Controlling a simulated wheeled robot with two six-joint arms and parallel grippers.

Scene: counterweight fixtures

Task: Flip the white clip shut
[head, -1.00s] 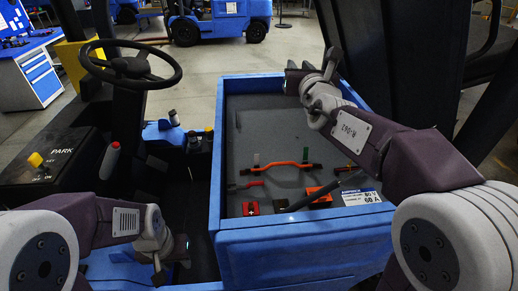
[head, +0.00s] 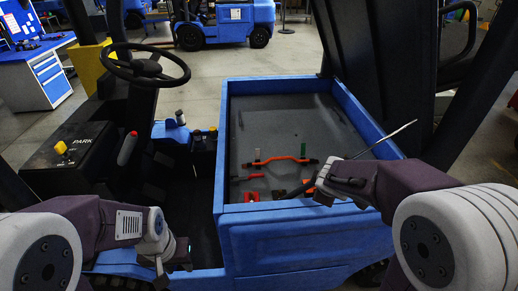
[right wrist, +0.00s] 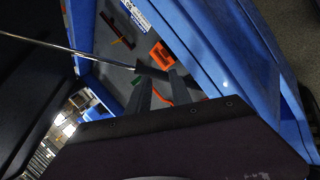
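A small pale upright piece, seemingly the white clip (head: 257,154), stands at the left end of an orange cable (head: 284,160) in the blue-walled compartment. Its exact lid position is too small to tell. A green upright clip (head: 303,149) stands near the cable's right end. My right gripper (head: 325,190) is low over the compartment's front right; in the right wrist view its fingers (right wrist: 160,84) look apart, near the dark handle (right wrist: 152,72) of a long thin metal rod. My left gripper (head: 173,262) hangs left of the compartment, apparently open and empty, away from the clip.
The compartment's blue front wall (head: 300,212) and right wall (head: 365,122) rise around the parts. Red connectors (head: 251,196) lie near the front, and an orange block (right wrist: 162,54) shows near the label. A steering wheel (head: 145,66) and control levers (head: 180,118) stand left.

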